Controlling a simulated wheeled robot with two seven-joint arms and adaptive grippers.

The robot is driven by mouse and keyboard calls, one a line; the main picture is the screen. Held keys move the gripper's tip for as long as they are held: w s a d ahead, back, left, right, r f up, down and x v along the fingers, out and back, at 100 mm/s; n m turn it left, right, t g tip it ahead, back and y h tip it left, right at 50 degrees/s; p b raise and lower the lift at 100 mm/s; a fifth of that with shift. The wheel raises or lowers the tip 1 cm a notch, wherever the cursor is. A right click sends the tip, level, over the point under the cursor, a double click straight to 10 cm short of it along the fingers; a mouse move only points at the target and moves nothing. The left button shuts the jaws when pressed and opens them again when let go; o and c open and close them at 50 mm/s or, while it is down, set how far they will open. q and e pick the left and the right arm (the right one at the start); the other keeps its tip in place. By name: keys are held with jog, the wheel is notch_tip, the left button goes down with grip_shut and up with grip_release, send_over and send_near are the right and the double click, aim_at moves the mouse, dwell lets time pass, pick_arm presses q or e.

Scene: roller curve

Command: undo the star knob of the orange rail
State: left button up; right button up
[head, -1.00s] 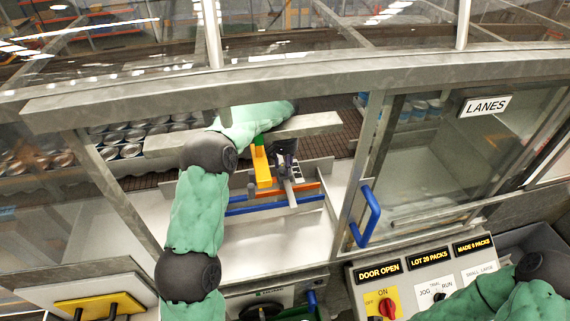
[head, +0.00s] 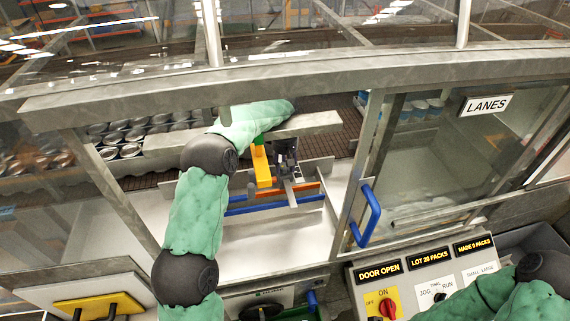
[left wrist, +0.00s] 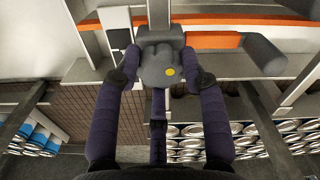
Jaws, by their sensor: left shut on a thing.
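In the left wrist view the grey star knob (left wrist: 158,66), with a yellow dot on its face, sits between the two fingers of my left gripper (left wrist: 163,78). The fingers are shut on its sides. The orange rail (left wrist: 216,40) runs behind the knob. In the head view my left gripper (head: 287,163) reaches in through the open door to the orange rail (head: 303,188). The knob is hidden there by the gripper. My right gripper is out of view; only part of my right arm shows at the lower right.
A blue rail (head: 250,209) lies in front of the orange one, and a yellow piece (head: 261,168) stands left of my gripper. Cans (head: 131,151) stand on the brown belt behind. Door posts and a blue door handle (head: 366,214) flank the opening. The white deck (head: 270,240) in front is clear.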

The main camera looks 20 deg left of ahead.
aim_at(285, 165)
pick_arm(q)
jog(key=shift+s+d+f+n, duration=0.15)
jog(key=shift+f+n, duration=0.1)
jog(key=shift+n, duration=0.65)
jog(key=shift+s+f+n, duration=0.1)
jog(key=shift+f+n, duration=0.15)
jog(key=shift+n, duration=0.65)
jog(key=o, duration=1.1)
jog(key=shift+o, duration=0.2)
jog(key=shift+w+r, duration=0.25)
jog(key=shift+r, duration=0.4)
notch_tip(285, 165, up, 11)
